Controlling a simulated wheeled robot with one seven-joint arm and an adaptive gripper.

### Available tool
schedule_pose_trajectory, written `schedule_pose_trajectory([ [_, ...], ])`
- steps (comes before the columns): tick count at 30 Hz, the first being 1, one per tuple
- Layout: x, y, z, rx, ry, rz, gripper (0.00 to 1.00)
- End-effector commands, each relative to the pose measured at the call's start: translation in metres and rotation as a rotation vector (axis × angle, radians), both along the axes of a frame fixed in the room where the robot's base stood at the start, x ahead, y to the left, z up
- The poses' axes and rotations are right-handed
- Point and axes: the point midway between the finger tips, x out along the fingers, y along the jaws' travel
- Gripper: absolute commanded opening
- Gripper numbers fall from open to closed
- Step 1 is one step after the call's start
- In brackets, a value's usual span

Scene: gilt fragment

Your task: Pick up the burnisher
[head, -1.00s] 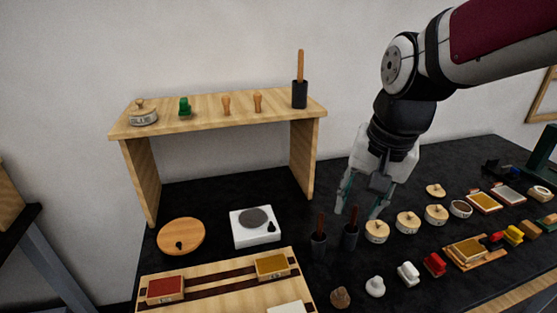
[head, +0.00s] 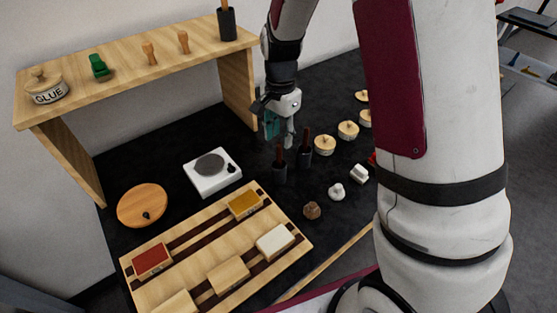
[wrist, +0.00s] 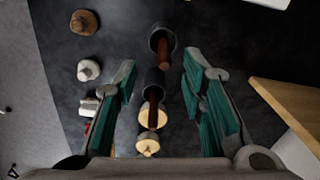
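Two dark cups stand on the black table, each holding a reddish-brown handle: a left one (head: 280,173) and a right one (head: 304,157). One may be the burnisher; I cannot tell which. My gripper (head: 279,138) is just above and behind them, pointing down. In the wrist view, my gripper (wrist: 160,62) is open, with its green-padded fingers apart and nothing held. One cup with its handle (wrist: 164,52) is just beyond the fingertips, and the other handle (wrist: 154,110) shows between the fingers. Another dark cup with a lighter wooden handle (head: 226,24) stands on the shelf.
The wooden shelf (head: 140,62) is to the left of my gripper. Wooden-lidded jars (head: 324,145) stand right of the cups, and small knobs (head: 336,192) in front. A hot plate (head: 212,172) and a slotted board (head: 205,262) lie to the left. My arm hides the table's right side.

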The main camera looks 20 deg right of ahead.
Motion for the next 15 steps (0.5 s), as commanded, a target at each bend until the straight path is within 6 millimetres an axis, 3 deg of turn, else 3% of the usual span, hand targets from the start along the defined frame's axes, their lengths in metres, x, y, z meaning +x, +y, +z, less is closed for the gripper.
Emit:
schedule_pose_trajectory([
  [6,-0.001,0.000,-0.032,0.001,0.003,0.001,0.37],
  [15,0.001,0.000,-0.052,0.001,0.003,0.002,0.37],
])
